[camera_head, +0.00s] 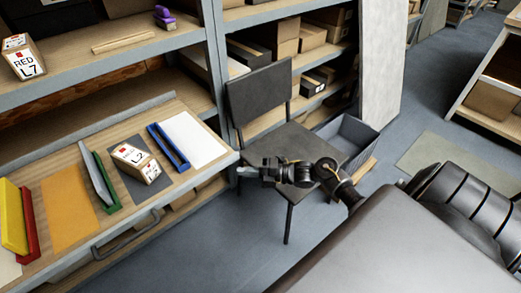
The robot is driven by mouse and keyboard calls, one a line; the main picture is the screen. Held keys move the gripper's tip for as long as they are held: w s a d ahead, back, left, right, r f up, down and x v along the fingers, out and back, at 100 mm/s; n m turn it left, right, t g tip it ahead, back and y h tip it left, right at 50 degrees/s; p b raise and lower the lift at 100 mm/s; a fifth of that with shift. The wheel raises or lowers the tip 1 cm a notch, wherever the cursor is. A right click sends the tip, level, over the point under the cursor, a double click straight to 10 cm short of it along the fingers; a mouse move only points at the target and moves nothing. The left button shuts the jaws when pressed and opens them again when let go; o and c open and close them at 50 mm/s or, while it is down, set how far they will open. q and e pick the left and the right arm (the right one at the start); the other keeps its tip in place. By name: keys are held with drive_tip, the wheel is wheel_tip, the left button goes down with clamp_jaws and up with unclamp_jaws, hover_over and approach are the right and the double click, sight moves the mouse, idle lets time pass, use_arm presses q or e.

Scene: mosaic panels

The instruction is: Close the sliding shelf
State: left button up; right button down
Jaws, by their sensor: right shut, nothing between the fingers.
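The sliding shelf (140,207), a wooden board with a grey metal rim, sticks out from the rack at the left. A dark grey bar handle (128,237) is on its front edge. My right gripper (243,172) is shut and empty, just beyond the shelf's front right corner. Its tip points left toward that corner; I cannot tell whether they touch. My left gripper is not in view.
Floor (215,245) is clear in front of the shelf.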

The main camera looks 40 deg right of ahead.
sight(224, 164)
drive_tip(key=shift+w+a, duration=0.25)
drive_tip(key=shift+w, duration=0.9)
drive_tip(key=shift+w+a, duration=0.2)
drive_tip(key=shift+w, duration=0.9)
